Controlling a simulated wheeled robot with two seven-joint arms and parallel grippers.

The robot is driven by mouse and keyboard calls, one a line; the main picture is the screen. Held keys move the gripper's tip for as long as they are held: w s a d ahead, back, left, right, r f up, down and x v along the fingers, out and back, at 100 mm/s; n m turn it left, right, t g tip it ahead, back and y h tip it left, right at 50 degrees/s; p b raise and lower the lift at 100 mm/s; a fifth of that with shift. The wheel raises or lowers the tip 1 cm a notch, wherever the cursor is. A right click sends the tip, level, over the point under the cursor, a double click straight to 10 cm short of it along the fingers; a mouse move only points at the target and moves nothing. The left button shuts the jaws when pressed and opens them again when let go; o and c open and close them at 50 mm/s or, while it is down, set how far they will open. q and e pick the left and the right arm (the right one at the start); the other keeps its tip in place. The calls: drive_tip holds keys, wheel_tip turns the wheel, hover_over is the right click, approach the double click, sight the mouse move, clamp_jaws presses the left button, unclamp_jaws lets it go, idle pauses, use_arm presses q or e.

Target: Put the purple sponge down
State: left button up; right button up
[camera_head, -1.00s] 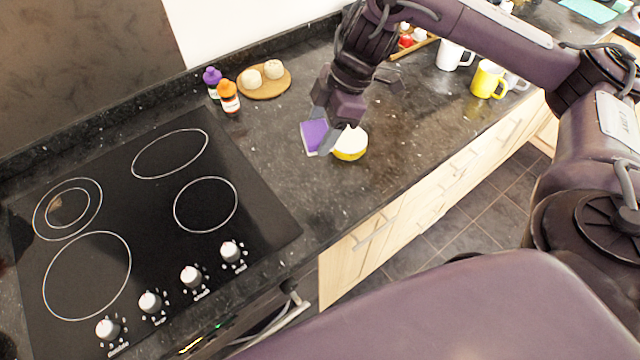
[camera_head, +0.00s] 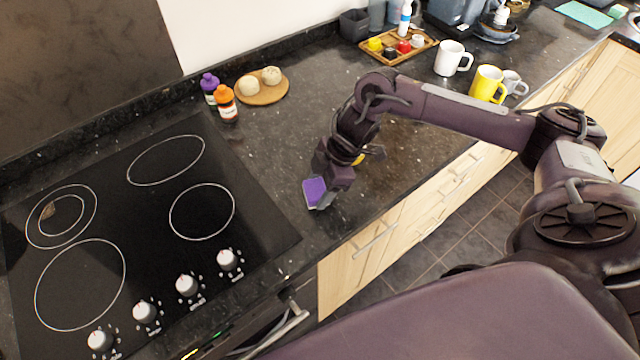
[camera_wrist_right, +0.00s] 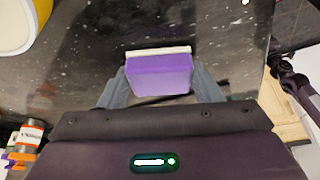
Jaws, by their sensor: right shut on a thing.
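The purple sponge (camera_head: 314,191) has a pale layer on one side. My right gripper (camera_head: 322,196) is shut on it near the front edge of the granite counter, right of the hob. In the right wrist view the sponge (camera_wrist_right: 160,74) sits between the two fingers of the right gripper (camera_wrist_right: 160,84), with dark counter behind it. I cannot tell whether the sponge touches the counter. My left gripper is not in view.
The black hob (camera_head: 150,225) lies to the left. Two bottles, purple-capped (camera_head: 210,88) and orange-capped (camera_head: 225,104), stand behind, near a round wooden board (camera_head: 262,91). A yellow and white round thing (camera_wrist_right: 14,24) is mostly hidden behind my arm in the head view. Mugs (camera_head: 487,84) stand right.

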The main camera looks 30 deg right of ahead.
drive_tip(key=shift+f, duration=0.2)
drive_tip(key=o, duration=0.9)
drive_tip(key=shift+r, duration=0.1)
drive_tip(key=b+v, duration=0.1)
drive_tip(key=v, duration=1.1)
drive_tip(key=shift+s, duration=0.1)
